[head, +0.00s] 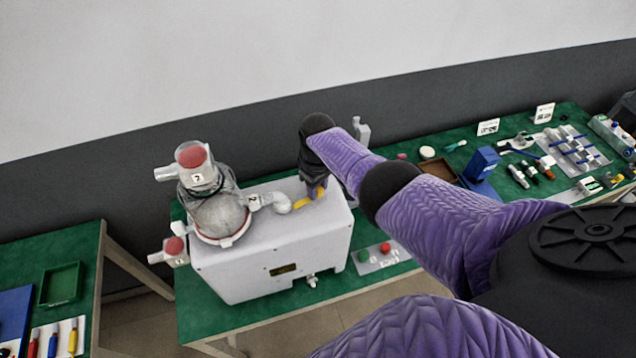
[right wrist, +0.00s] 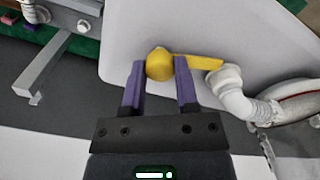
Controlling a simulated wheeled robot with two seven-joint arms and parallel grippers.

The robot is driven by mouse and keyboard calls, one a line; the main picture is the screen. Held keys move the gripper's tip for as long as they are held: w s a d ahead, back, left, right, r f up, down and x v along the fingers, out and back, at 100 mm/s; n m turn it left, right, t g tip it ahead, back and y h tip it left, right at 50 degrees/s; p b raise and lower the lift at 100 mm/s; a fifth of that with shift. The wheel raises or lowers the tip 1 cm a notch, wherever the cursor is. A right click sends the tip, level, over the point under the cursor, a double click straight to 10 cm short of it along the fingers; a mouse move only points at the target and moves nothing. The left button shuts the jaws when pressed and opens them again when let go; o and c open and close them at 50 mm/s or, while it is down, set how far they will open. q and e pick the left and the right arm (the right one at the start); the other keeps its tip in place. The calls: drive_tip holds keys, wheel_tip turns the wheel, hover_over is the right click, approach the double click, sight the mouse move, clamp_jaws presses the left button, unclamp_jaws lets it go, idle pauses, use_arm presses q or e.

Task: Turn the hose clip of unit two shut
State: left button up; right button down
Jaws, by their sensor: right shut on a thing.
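The yellow hose clip (head: 300,203) sits on the top of the white pump box (head: 270,240), at the end of a short white hose (head: 281,202) beside a "2" tag (head: 253,199). In the right wrist view the clip (right wrist: 160,64) shows a round knob with a lever pointing right toward the white hose fitting (right wrist: 228,82). My right gripper (right wrist: 160,78) is shut on the knob, one purple finger on each side. In the head view the right gripper (head: 318,185) reaches down over the clip and hides part of it. My left gripper is not in view.
A clear canister with a red inside and a "2" label (head: 195,165) stands at the box's left, with a "1" canister (head: 174,250) lower down. The green bench (head: 400,165) holds several tools to the right.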

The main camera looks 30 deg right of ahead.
sight(318, 189)
drive_tip(key=shift+m, duration=1.7)
drive_tip(key=shift+c, duration=1.8)
unclamp_jaws()
wheel_tip(318, 189, up, 10)
drive_tip(key=p, duration=0.5)
drive_tip(key=shift+p, duration=0.3)
